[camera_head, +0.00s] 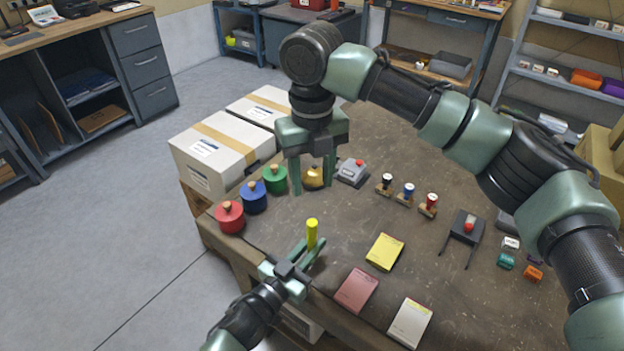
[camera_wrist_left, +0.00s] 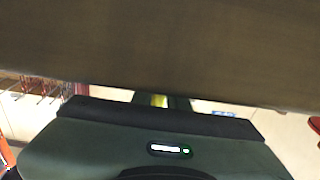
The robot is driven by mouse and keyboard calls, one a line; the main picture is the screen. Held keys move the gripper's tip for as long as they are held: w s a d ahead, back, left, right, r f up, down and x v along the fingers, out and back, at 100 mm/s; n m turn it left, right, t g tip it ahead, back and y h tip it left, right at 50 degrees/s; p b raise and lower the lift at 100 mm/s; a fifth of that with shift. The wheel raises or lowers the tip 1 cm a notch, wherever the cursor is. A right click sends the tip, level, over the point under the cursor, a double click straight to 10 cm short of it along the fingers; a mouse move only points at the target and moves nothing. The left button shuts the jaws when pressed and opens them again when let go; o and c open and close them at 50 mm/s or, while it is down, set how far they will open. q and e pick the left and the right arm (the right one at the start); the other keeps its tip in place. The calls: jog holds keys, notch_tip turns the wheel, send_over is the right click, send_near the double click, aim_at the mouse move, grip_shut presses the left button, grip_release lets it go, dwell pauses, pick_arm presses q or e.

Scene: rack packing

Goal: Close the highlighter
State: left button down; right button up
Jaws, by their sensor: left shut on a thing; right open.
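The yellow highlighter (camera_head: 312,232) stands about upright in my left gripper (camera_head: 311,250), which is shut on it above the near left edge of the table. A small yellow part of it shows between the fingers in the left wrist view (camera_wrist_left: 158,100). I cannot tell a cap from the body, and its lower part is hidden by the fingers. My right gripper (camera_head: 313,184) is open, pointing down, farther back over the table beside the green pot.
Red (camera_head: 230,217), blue (camera_head: 253,197) and green (camera_head: 275,179) knobbed pots line the left edge. Three stamps (camera_head: 408,193) stand mid-table; yellow (camera_head: 384,252), pink (camera_head: 356,291) and white (camera_head: 410,322) pads lie near the front.

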pick_arm(q)
jog(key=c, duration=1.3)
grip_release()
jog(key=v, duration=0.7)
jog(key=shift+s+a+b, duration=0.25)
jog(key=shift+s+b, duration=0.05)
jog(key=shift+s, duration=0.05)
